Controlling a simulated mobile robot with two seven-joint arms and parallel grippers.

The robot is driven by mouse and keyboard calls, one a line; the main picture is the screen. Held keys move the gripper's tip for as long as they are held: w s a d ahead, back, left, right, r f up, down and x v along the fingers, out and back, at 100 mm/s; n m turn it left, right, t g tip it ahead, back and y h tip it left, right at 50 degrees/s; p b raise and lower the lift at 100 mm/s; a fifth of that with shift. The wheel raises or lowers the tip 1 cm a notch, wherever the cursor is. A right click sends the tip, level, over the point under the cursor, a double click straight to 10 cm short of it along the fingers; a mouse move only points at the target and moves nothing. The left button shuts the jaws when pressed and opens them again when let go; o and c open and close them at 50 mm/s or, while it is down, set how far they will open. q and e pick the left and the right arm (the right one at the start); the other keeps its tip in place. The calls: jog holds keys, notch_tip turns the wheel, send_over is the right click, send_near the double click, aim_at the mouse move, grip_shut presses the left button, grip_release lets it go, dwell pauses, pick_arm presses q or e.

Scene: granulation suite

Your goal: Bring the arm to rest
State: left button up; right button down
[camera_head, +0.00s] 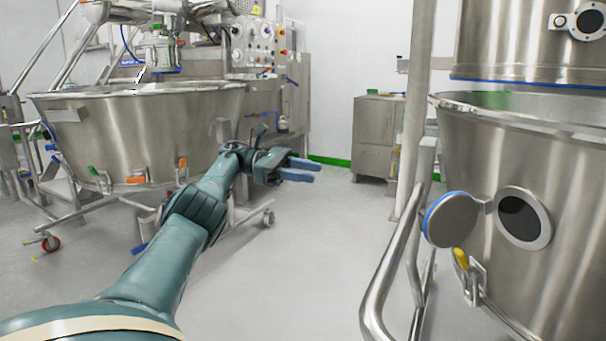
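My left arm, teal, comes in from the bottom left and reaches forward over the floor. My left gripper (308,170) is at its end, near the picture's middle, pointing right. Its two blue fingers are apart with a gap between them and nothing visible held. It is in the air, in front of and to the right of the wheeled steel bowl in the picture. My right gripper is not in view.
A wheeled steel bowl (140,130) stands at the left. A large steel vessel (560,240) with a round port stands at the right, beside a bent steel rail (385,275). A steel cabinet (375,135) is at the back. The middle floor (290,270) is clear.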

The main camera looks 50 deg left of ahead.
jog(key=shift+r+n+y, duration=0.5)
